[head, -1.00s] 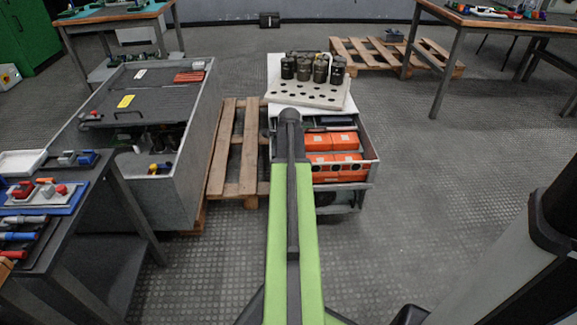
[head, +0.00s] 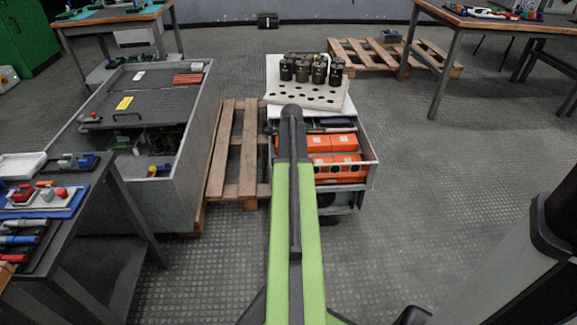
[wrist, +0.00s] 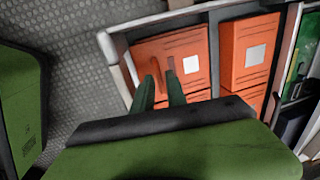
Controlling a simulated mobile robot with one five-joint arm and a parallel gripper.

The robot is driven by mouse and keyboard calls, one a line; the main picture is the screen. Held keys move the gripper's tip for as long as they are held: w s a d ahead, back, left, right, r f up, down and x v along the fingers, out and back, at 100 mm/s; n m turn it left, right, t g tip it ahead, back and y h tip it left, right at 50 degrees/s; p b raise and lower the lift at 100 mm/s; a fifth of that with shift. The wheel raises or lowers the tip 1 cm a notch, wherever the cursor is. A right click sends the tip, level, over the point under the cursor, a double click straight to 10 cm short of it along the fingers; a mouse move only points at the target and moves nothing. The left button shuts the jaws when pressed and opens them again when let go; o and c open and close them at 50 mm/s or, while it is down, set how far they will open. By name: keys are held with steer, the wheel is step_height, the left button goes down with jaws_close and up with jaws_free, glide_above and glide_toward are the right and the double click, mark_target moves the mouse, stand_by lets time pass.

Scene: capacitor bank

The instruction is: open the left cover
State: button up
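In the wrist view, an orange cover (wrist: 194,42) with a pale square label lies in the left part of an open grey-rimmed drawer, and a darker, handle-like piece shows on it. A second orange cover (wrist: 240,70) lies to its right. My gripper (wrist: 162,80) has its two green fingers a little apart over the left cover, near the handle-like piece. Orange shows between the fingers; I cannot tell whether they touch it. In the head view, the orange covers (head: 319,143) sit in the middle unit, and my arm hides the gripper and the unit's left side.
Dark cylinders (head: 302,69) stand on a perforated plate (head: 320,96) behind the drawer. A grey cabinet (head: 194,150) with a dark handled lid (head: 150,92) stands left, past a wooden pallet (head: 228,140). A tool table (head: 72,240) is nearer left. Floor is open at right.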

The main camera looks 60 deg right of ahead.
step_height(320, 180, up, 17)
steer(key=s+a+p, duration=0.1)
steer(key=a+p, duration=0.1)
steer(key=p, duration=1.5)
steer(key=shift+s+r, duration=0.15)
steer(key=shift+s, duration=0.2)
steer(key=shift+w+a, duration=0.1)
